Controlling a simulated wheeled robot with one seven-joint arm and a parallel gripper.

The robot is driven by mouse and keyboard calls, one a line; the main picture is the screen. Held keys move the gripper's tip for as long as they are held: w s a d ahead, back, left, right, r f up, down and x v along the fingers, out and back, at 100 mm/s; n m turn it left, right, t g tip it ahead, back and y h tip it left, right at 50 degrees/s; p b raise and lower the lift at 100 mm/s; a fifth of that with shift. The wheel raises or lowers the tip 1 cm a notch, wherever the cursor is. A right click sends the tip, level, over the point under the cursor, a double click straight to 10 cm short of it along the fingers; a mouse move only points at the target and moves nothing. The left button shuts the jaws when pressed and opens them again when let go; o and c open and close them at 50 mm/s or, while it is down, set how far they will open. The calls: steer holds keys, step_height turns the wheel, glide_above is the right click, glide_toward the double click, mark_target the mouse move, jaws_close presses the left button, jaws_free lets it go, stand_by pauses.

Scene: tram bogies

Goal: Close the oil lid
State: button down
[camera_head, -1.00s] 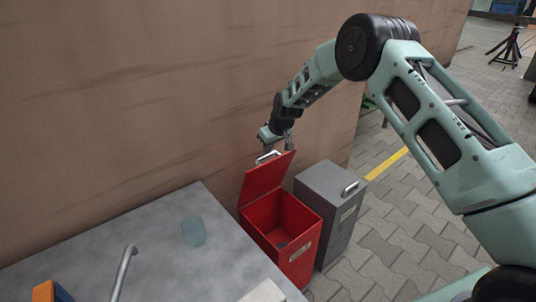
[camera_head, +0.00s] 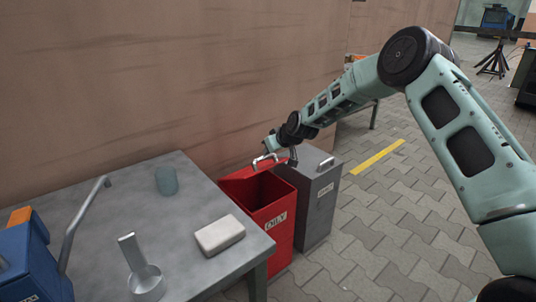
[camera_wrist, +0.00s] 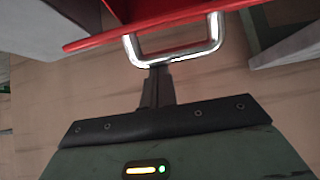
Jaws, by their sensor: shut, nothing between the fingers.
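The red bin (camera_head: 277,222) marked "OILY" stands beyond the table's right end. Its red lid (camera_head: 240,172) is open, tilted up at the back by the wall, and the dark inside shows. The lid's metal handle (camera_head: 265,160) is at its upper edge. My gripper (camera_head: 291,157) is at the lid's upper edge beside the handle. In the wrist view the shut, empty fingers (camera_wrist: 157,84) point at the chrome handle (camera_wrist: 172,54) and overlap it; I cannot tell if they touch. The lid's red edge (camera_wrist: 90,42) runs across the top there.
A grey lidded bin (camera_head: 316,205) stands right beside the red one.

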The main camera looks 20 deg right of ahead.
steer(key=s+d+f+t+y+b, duration=0.1)
steer(key=s+f+t+b, duration=0.2)
steer(key=f+b, duration=0.3)
steer(key=s+d+f+t+y+b, duration=0.1)
steer(key=s+f+t+b, duration=0.2)
steer(key=f+b, duration=0.3)
steer(key=shift+s+d+f+t+y+b, duration=0.3)
steer(key=shift+f+t+y+b, duration=0.15)
steer(key=shift+b, duration=1.55)
